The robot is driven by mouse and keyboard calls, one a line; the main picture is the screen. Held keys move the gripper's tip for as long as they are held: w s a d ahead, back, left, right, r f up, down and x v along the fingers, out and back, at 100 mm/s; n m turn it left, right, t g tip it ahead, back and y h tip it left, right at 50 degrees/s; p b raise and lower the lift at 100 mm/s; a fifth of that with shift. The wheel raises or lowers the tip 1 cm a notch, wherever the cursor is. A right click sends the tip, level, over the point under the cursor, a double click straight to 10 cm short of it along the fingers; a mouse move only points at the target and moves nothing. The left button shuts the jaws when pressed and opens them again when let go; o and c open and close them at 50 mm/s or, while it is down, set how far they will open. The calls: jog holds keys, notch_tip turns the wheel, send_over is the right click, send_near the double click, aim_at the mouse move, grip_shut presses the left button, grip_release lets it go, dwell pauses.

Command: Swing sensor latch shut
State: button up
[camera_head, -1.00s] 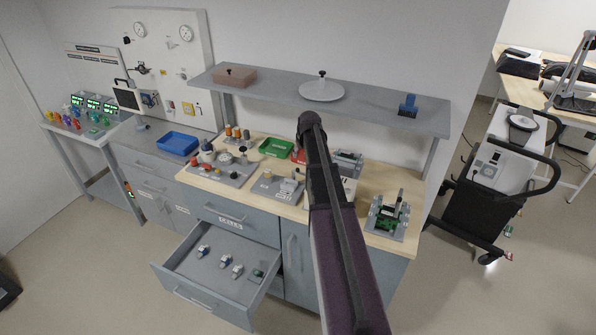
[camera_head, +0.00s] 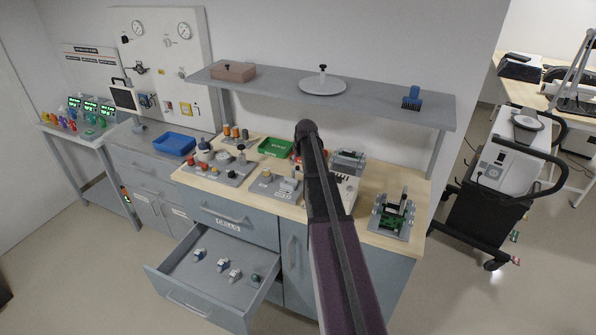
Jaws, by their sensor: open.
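No part in view can be told for certain as the sensor latch; the bench fixtures are small here. A grey fixture with a small raised block (camera_head: 288,185) sits on the wooden bench top, just left of my arm. A green circuit board in a grey holder with an upright part (camera_head: 394,214) stands at the bench's right end. Another grey device (camera_head: 348,160) is behind my arm, to its right. My arm rises from the bottom edge across the bench and hides part of it. My gripper does not show.
An open drawer (camera_head: 180,300) with several small parts juts out below the bench. A black cart (camera_head: 480,213) stands to the right.

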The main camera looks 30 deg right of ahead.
aim_at(298, 167)
jog(key=shift+b+x, duration=1.55)
jog(key=shift+x, duration=0.45)
grip_shut()
